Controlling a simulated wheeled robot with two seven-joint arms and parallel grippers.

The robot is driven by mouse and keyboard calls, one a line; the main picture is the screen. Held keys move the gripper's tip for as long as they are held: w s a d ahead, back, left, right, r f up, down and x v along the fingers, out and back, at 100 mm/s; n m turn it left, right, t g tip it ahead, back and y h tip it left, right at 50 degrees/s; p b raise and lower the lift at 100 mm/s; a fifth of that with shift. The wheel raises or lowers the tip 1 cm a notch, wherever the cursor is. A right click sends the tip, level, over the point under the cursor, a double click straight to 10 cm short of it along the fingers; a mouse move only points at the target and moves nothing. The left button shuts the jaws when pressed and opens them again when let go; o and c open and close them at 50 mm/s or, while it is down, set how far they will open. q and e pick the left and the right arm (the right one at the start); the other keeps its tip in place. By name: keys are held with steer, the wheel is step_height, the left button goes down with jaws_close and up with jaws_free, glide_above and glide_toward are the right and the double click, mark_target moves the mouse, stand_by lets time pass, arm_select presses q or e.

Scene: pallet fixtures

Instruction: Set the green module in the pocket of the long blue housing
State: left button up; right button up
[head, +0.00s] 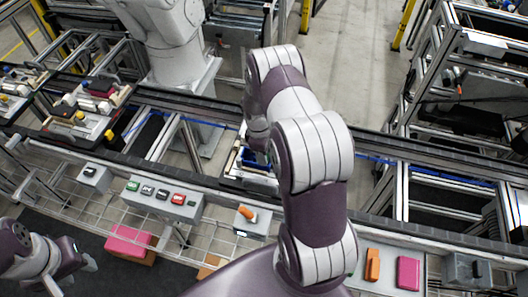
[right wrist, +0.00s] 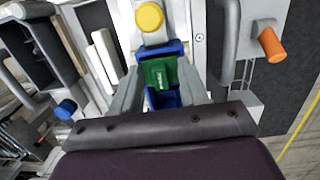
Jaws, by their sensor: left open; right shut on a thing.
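The long blue housing (right wrist: 162,99) lies between and beyond my right fingers in the right wrist view. In the head view a bit of it (head: 256,158) shows beside my right arm. The green module (right wrist: 158,72) is over the housing, with blue showing above and below it. My right gripper (right wrist: 168,92) is shut on the green module; the contact is partly hidden. I cannot tell whether the module sits in the pocket or is above it. My right arm hides this gripper in the head view. My left gripper (head: 82,266) is open and empty at lower left.
A yellow round knob (right wrist: 149,16) stands close beyond the housing. A button box (head: 162,198) and an orange switch (head: 247,213) line the front rail. Orange (head: 372,264) and pink (head: 408,272) blocks lie at lower right. Other loaded pallets (head: 88,112) stand at left.

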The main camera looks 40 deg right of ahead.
steer(key=shift+s+a+f+g, duration=0.15)
steer(key=shift+s+f, duration=0.2)
steer(key=shift+s, duration=0.05)
steer(key=shift+s+a+f+g, duration=0.1)
steer(key=shift+s+f+g, duration=0.05)
steer(key=shift+s+f, duration=0.2)
steer(key=o, duration=0.7)
steer(key=shift+s, duration=0.1)
steer(key=shift+r, duration=0.15)
steer(key=shift+w+d+r+p, duration=0.15)
steer(key=shift+r+p, duration=0.25)
steer(key=shift+p, duration=0.1)
steer(key=shift+w+d+r+p, duration=0.1)
steer(key=shift+r+p, duration=0.25)
steer(key=shift+p, duration=0.1)
steer(key=shift+s+d+r+p, duration=0.15)
steer(key=shift+r+p, duration=0.15)
steer(key=shift+r, duration=0.35)
steer(key=shift+o, duration=0.7)
steer(key=shift+w, duration=0.25)
steer(key=o, duration=0.4)
steer(key=shift+w, duration=0.15)
steer(key=shift+o, duration=0.2)
